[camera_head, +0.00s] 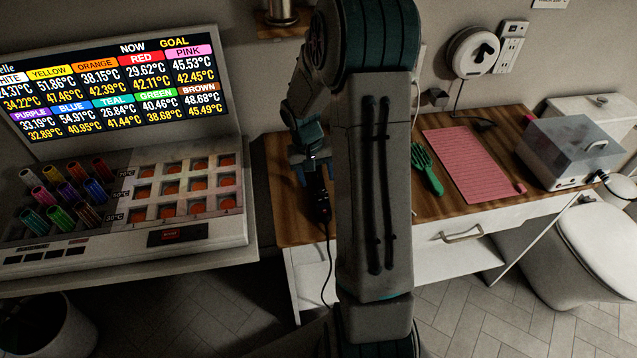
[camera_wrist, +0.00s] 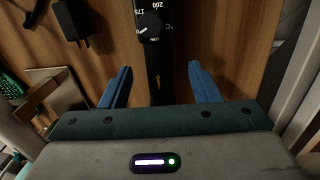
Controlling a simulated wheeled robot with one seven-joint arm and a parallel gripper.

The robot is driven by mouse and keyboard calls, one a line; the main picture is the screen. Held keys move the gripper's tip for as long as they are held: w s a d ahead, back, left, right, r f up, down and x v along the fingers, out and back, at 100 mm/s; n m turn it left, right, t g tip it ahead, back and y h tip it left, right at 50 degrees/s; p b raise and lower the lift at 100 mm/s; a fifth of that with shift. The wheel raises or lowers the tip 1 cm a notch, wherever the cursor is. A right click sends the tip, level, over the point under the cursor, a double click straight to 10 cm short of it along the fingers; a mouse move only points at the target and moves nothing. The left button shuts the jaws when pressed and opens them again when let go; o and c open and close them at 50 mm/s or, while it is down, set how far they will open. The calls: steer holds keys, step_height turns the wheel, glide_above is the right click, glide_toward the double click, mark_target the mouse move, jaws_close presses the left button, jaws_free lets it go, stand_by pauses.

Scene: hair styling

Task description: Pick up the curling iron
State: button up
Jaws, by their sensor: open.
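The curling iron (camera_head: 319,203) is a black rod-shaped tool on the wooden counter, with a cord hanging from its lower end. In the wrist view its black body (camera_wrist: 154,62) with a temperature dial runs between my fingers. My gripper (camera_head: 311,172) is over the iron at the counter's left part. In the wrist view my gripper (camera_wrist: 160,85) has its two blue fingers apart, one on each side of the iron, with gaps to it. Much of the iron is hidden behind my arm and gripper.
A green brush (camera_head: 427,170) and a pink mat (camera_head: 472,163) lie on the wooden counter (camera_head: 500,213), right of my arm. A metal box (camera_head: 574,150) stands further right. A large heater console with a screen (camera_head: 120,85) and coloured rollers stands at left. A toilet (camera_head: 590,240) is at right.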

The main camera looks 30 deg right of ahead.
step_height(320, 180, down, 2)
steer(key=shift+d+f, duration=0.1)
steer(key=shift+d, duration=0.05)
jaws_close()
